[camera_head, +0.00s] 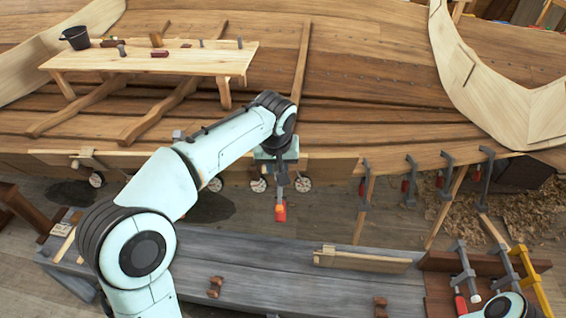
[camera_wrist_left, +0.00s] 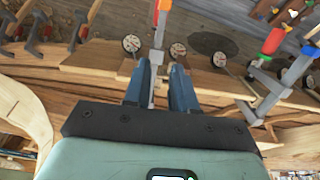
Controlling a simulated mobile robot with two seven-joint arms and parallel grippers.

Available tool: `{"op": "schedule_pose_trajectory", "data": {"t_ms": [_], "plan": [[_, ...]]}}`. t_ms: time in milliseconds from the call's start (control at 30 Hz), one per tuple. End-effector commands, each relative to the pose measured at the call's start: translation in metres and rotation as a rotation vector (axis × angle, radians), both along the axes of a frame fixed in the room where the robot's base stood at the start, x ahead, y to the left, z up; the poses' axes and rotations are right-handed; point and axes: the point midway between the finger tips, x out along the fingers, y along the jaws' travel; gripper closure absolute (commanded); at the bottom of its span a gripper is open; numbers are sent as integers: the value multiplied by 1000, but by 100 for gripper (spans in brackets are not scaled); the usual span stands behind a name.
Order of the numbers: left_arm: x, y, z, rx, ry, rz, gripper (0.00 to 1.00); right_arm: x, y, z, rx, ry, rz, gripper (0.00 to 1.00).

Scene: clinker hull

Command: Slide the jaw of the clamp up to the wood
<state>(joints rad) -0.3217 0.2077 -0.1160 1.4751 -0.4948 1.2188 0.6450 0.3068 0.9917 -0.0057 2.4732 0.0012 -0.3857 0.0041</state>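A grey clamp with an orange-red handle (camera_head: 281,212) hangs at the lower edge of the hull planking (camera_head: 330,165), its bar pointing down. My left gripper (camera_head: 279,172) is at its upper part, just below the plank edge. In the left wrist view, the grey clamp bar (camera_wrist_left: 157,62) lies between the two fingers of my left gripper (camera_wrist_left: 161,68), with the orange handle (camera_wrist_left: 162,10) beyond. Whether both fingers press on it I cannot tell. The clamp's jaw and its distance from the wood are mostly hidden by my gripper. My right gripper is not in view.
Several other clamps (camera_head: 447,175) hang along the plank edge to the right. A grey bench (camera_head: 250,285) stands in front, with more clamps (camera_head: 466,265) at its right end. A wooden staging table (camera_head: 190,60) with a black bucket (camera_head: 75,38) stands behind my arm.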

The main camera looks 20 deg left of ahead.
Motion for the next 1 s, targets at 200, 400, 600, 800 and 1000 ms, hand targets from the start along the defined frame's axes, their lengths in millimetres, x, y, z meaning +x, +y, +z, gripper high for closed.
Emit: {"op": "schedule_pose_trajectory", "data": {"t_ms": [200, 400, 600, 800, 1000], "plan": [[3, 1, -22, 0, 7, 1, 74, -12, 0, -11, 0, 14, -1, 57], [9, 3, -46, 0, 6, 0, 74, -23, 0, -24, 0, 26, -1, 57], [16, 5, -69, 0, 6, 0, 74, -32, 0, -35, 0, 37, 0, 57], [22, 8, -92, 0, 5, 0, 74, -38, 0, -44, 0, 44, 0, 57], [28, 10, -114, 0, 5, 0, 74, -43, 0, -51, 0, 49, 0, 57]]}}
